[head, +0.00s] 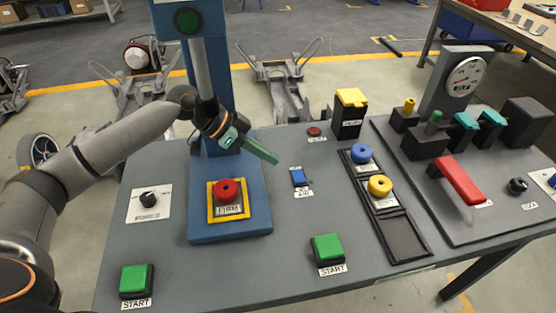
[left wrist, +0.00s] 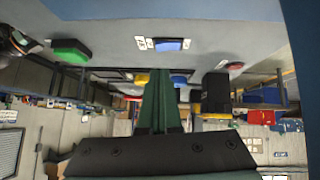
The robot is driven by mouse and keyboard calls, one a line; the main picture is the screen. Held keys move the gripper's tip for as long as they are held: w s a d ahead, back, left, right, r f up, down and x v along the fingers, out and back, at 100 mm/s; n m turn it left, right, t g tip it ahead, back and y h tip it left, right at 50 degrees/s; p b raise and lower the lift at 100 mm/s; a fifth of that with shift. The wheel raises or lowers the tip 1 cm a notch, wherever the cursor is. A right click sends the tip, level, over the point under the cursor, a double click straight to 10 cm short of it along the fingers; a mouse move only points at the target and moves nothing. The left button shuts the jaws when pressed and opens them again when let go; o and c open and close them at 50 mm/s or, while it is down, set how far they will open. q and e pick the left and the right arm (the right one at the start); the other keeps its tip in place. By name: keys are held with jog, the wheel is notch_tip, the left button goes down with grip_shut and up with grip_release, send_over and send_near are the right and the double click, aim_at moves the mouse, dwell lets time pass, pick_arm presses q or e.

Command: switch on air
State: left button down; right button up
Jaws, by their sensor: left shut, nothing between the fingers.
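A small blue switch (head: 299,177) sits on the grey table top, with a white label at its front edge that seems to read AIR. It also shows in the left wrist view as a blue block (left wrist: 172,44) beyond my fingertips, with white labels beside it. My left gripper (head: 274,159) has its green fingers shut together with nothing between them. The fingertips appear above the table, up and to the left of the blue switch and apart from it. In the left wrist view the closed fingers (left wrist: 163,75) point toward the switch. My right gripper is not in view.
A blue press column stands behind my left wrist, with a red button (head: 228,191) on its base. Green START buttons (head: 137,280) (head: 327,248) sit near the front. A yellow-topped black box (head: 350,112), a small red button (head: 314,132) and a puck track (head: 405,236) lie nearby.

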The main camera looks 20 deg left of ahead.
aim_at(304, 176)
pick_arm(q)
jog(key=x, duration=0.8)
jog(key=shift+w+d, duration=0.1)
jog(key=shift+w+d+f, duration=0.1)
jog(key=shift+d+f, duration=0.05)
jog(key=shift+f, duration=0.05)
jog(key=shift+f, duration=0.1)
jog(key=shift+s+d+f, duration=0.15)
jog(key=shift+s+f, duration=0.05)
jog(key=shift+f, duration=0.05)
jog(key=shift+w, duration=0.1)
jog(key=shift+w+a+r, duration=0.25)
jog(key=shift+w+a, duration=0.3)
jog(key=shift+w, duration=0.1)
